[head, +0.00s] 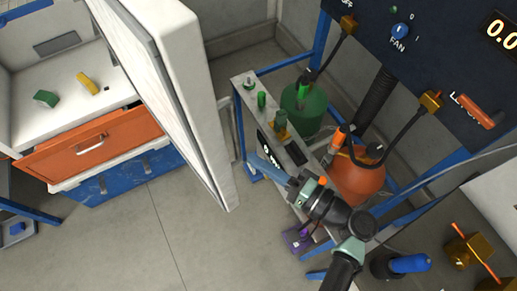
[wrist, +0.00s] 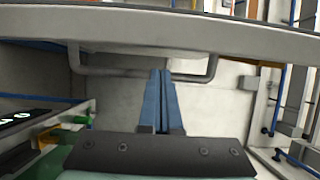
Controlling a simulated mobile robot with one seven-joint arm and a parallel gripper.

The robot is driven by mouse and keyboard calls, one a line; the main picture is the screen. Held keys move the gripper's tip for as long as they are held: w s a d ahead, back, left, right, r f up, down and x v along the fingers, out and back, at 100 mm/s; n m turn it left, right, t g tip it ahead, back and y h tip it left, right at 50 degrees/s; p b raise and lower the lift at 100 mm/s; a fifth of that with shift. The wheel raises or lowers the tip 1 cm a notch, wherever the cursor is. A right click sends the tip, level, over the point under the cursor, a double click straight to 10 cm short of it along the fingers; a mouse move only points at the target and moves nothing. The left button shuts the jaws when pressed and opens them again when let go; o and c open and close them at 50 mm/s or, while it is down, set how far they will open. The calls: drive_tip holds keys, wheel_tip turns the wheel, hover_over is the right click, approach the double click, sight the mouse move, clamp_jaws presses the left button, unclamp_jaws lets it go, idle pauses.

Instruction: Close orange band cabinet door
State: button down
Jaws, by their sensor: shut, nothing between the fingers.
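The white cabinet door (head: 170,85) stands open in the head view, swung out to the right of the cabinet. Its top edge and near side show there; no orange band shows on it. In the wrist view the door (wrist: 150,27) runs across the top, with a grey U-shaped handle (wrist: 110,73) on its face. My gripper (head: 257,160) is right of the door, with its blue fingers pointing left towards it. In the wrist view the fingers (wrist: 160,72) are together and empty, tips overlapping the handle bar. I cannot tell whether they touch it.
An orange drawer (head: 95,142) is pulled out of the cabinet, above a blue drawer (head: 125,178). Bare floor (head: 140,240) lies in front.

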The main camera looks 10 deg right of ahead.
drive_tip(key=p+x, duration=0.2)
drive_tip(key=x, duration=0.5)
drive_tip(key=shift+w+a, duration=0.15)
drive_tip(key=shift+w, duration=0.05)
